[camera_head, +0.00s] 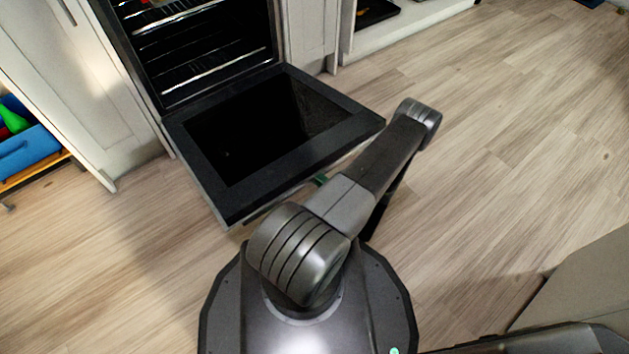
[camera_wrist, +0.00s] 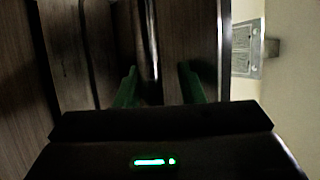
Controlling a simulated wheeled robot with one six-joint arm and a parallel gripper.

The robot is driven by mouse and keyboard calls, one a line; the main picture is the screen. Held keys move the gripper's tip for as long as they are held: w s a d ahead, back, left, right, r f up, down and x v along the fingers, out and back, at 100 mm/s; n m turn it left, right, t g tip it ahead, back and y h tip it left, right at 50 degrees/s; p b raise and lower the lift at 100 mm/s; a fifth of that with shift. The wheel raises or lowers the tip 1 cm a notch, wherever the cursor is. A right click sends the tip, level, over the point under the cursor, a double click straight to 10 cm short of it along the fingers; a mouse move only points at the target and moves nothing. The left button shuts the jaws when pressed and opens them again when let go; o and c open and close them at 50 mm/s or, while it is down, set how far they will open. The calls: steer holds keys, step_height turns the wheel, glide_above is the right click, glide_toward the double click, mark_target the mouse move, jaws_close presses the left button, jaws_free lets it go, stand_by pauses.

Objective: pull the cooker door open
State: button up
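The cooker door (camera_head: 345,133) is swung down and lies about flat in the head view, its dark inner side facing up. The cooker's cavity (camera_head: 200,50) is open behind it. My gripper (camera_wrist: 158,70) shows two green fingers set apart in the wrist view. A shiny bar, seemingly the door handle (camera_wrist: 151,35), runs between the fingers, with a gap visible to the right finger. I cannot tell whether the left finger touches it. In the head view only a bit of green (camera_head: 320,180) shows at the door's front edge; my arm hides the rest.
Light cabinets (camera_head: 85,90) flank the cooker. A blue bin (camera_head: 28,150) sits on a low shelf at the left. Wooden floor (camera_head: 510,130) is clear to the right. A beige block (camera_head: 590,285) stands at the lower right.

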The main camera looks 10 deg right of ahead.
step_height(320, 180, up, 2)
steer(key=shift+s+r, duration=0.1)
steer(key=shift+r, duration=0.05)
steer(key=s+d+f+b, duration=0.1)
steer(key=d+f+b, duration=0.1)
steer(key=d+f, duration=0.2)
steer(key=s+d+f+b, duration=0.1)
steer(key=d+f, duration=0.3)
steer(key=f, duration=0.5)
steer(key=shift+d+f+b, duration=0.25)
steer(key=shift+b, duration=0.25)
stand_by(0.9)
steer(key=shift+r, duration=0.1)
stand_by(0.6)
